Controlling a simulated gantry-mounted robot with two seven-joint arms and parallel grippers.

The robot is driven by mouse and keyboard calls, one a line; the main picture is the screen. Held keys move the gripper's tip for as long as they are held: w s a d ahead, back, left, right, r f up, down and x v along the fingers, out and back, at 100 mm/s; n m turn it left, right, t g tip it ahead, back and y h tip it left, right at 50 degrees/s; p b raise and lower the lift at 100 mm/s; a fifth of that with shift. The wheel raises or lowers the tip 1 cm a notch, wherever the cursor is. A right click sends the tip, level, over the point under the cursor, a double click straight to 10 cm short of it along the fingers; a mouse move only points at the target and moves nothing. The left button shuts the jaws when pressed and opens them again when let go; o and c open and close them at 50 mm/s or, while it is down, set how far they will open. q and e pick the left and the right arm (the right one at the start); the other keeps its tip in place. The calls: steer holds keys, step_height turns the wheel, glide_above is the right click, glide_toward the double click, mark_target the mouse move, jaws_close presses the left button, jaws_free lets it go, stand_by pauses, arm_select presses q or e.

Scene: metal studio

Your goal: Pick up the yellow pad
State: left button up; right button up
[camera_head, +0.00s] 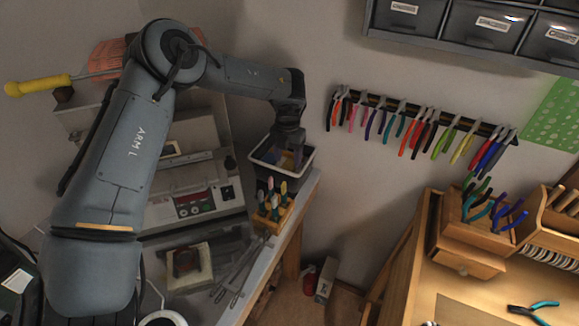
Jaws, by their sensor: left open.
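My left gripper (290,152) points down into a small dark bin (266,174) at the far end of the grey bench. It is open, with its fingers at or below the bin's rim. A small yellow-orange patch, likely the yellow pad (287,161), shows in the bin beside the fingers. Most of it is hidden by the gripper and the bin wall. I cannot tell if the fingers touch it. My right gripper is not in view.
A wooden holder with several small tools (272,207) stands just in front of the bin. A grey device with a display (194,200) is to its left. A pliers rack (415,118) hangs on the wall. A wooden workbench (470,295) is at right.

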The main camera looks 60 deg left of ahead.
mark_target(288, 167)
arm_select(q)
steer(key=shift+f, duration=1.65)
steer(key=shift+c, duration=0.4)
steer(key=c, duration=0.7)
steer(key=shift+r, duration=0.15)
